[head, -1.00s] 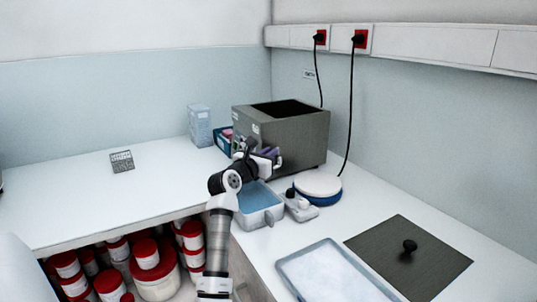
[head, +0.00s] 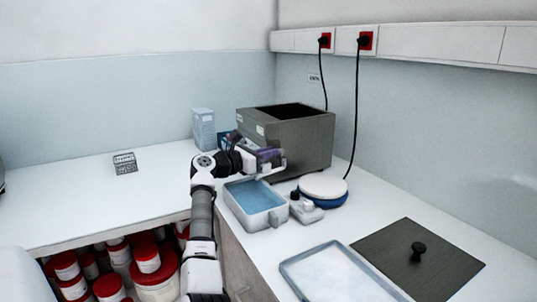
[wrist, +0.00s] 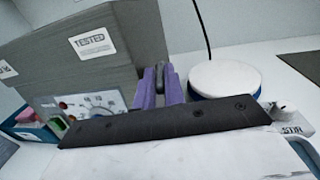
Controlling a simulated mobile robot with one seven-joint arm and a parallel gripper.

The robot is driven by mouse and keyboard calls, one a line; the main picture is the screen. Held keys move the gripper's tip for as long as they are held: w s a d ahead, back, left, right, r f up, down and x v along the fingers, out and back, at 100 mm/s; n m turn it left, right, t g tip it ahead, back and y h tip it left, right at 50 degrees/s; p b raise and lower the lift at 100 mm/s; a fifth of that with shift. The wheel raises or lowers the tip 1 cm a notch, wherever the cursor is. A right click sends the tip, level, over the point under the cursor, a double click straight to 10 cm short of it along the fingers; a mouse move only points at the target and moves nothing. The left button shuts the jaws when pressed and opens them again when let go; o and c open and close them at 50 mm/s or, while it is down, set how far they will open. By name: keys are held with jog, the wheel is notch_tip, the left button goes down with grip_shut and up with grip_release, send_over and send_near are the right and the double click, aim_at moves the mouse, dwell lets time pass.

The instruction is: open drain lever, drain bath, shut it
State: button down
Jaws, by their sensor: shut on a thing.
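The bath (head: 292,145) is a dark grey, open-topped box on the counter in the head view; its inside looks dark. In the wrist view the bath (wrist: 110,70) shows a TESTED label and a dial panel. My gripper (head: 270,157) is at the bath's front, above the tub. In the wrist view its purple fingers (wrist: 160,86) are closed about a small dark piece, seemingly the drain lever (wrist: 160,72), mostly hidden between them. A grey tub (head: 283,216) holding blue liquid stands below. I cannot see the drain outlet or any flow.
A round white-topped, blue-sided device (head: 324,186) and a small white device (head: 307,212) stand right of the tub. A pale tray (head: 290,268) and a dark mat (head: 385,244) with a black knob lie in front.

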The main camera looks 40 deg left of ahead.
jog(key=c, duration=1.7)
grip_release()
jog(key=shift+o, duration=1.1)
jog(key=shift+r, duration=0.1)
jog(key=shift+d+n+y, duration=0.1)
jog(key=shift+n+y, duration=0.2)
jog(key=shift+y, duration=0.3)
